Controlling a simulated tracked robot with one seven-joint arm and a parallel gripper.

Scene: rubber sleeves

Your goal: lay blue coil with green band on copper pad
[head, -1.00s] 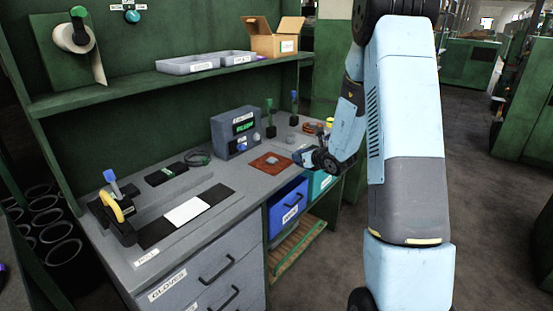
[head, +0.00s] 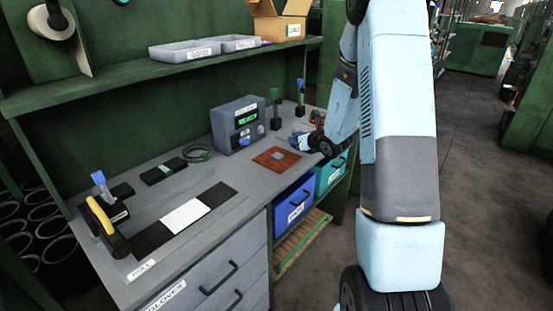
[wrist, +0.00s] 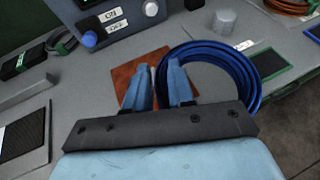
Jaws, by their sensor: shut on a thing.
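The blue coil (wrist: 256,82) shows in the wrist view as a ring of several loops, reaching out to the right of my fingers. My gripper (wrist: 166,78) is shut on its left side. I cannot make out a green band; the fingers may hide it. In the head view my gripper (head: 299,140) is low over the bench, just behind and right of the copper pad, and the coil cannot be made out. The copper pad (head: 268,163) lies flat with a small grey patch on it. In the wrist view the pad (wrist: 125,74) is behind and left of the fingers.
A grey instrument box (head: 227,126) stands behind the pad. A metal cylinder (wrist: 223,22), an orange coil (wrist: 290,5) and a dark green-edged pad (wrist: 268,62) are on the right in the wrist view.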

